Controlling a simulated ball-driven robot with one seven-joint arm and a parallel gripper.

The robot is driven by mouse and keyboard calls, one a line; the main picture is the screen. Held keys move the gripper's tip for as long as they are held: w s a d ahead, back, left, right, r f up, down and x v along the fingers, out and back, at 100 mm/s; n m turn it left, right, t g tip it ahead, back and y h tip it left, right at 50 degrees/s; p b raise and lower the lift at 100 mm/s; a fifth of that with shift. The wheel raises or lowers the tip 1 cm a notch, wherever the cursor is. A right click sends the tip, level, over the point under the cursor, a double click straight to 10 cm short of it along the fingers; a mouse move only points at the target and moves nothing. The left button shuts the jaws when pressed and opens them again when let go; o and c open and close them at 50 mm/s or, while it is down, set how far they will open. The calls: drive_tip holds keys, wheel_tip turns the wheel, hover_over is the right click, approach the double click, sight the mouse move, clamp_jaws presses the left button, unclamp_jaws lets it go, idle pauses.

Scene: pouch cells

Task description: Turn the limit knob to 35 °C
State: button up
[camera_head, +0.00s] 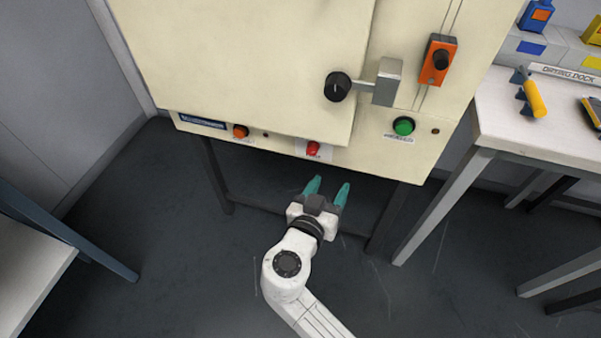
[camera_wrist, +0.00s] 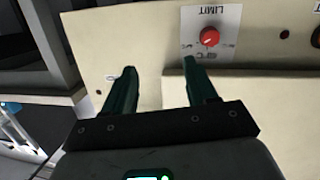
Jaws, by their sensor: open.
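The limit knob (camera_head: 313,149) is a small red knob on a white plate, low on the front of the cream cabinet (camera_head: 250,60). In the wrist view the limit knob (camera_wrist: 209,36) sits on its plate (camera_wrist: 229,18), with the word LIMIT upside down. The scale marks are too small to read, so I cannot tell its setting. My gripper (camera_head: 328,186) has teal fingers, spread apart and empty, just below and slightly right of the knob. In the wrist view my gripper (camera_wrist: 160,68) shows one fingertip just below the knob. It does not touch the knob.
An orange button (camera_head: 240,131) and a green button (camera_head: 403,126) flank the knob. Above are a black door knob (camera_head: 338,87) with a grey latch and an orange switch box (camera_head: 438,60). A white table (camera_head: 535,125) stands right, another bench (camera_head: 30,270) left. Dark floor is open between.

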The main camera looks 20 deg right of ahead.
sight(311, 152)
drive_tip(key=w+a+f+t+b, duration=0.2)
drive_tip(key=w+a+t+b, duration=0.1)
drive_tip(key=a, duration=0.3)
drive_tip(key=shift+n+y, duration=0.3)
drive_tip(key=shift+n, duration=0.1)
drive_tip(key=b+x, duration=0.1)
drive_tip(key=x, duration=1)
drive_tip(key=shift+a+f, duration=0.1)
drive_tip(key=shift+f, duration=0.1)
drive_tip(key=shift+c, duration=0.2)
drive_tip(key=c, duration=1)
